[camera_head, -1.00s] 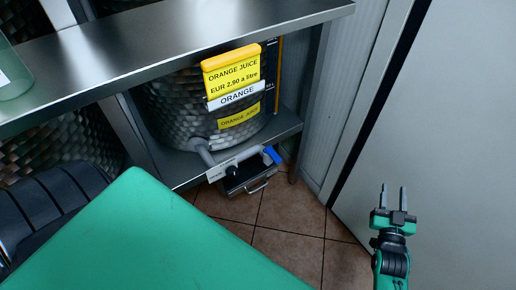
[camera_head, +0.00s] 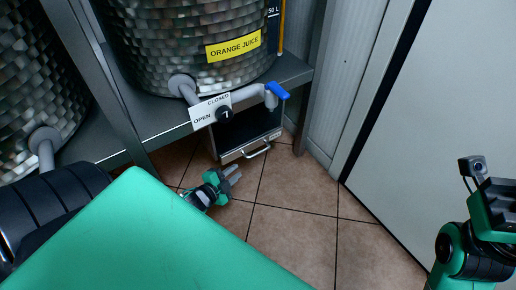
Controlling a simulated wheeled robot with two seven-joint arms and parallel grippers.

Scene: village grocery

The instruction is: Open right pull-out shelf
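The right pull-out shelf (camera_head: 228,153) is a low dark tray with a metal front, under the tap of the right orange juice container (camera_head: 180,50). Its pale bar handle (camera_head: 257,151) faces the floor in front. How far the shelf stands out is hard to tell. My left gripper (camera_head: 236,173) is low over the floor, just in front of and a little left of the handle. Its two fingers are apart, empty, and not touching the handle. My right gripper (camera_head: 495,195) is at the right edge, cut off; its fingers do not show.
A tap with a blue lever (camera_head: 277,91) and an open/closed sign (camera_head: 211,111) hang above the shelf. A metal rack post (camera_head: 312,75) and a grey wall panel (camera_head: 380,120) stand to the right. The tiled floor (camera_head: 290,215) is clear in front.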

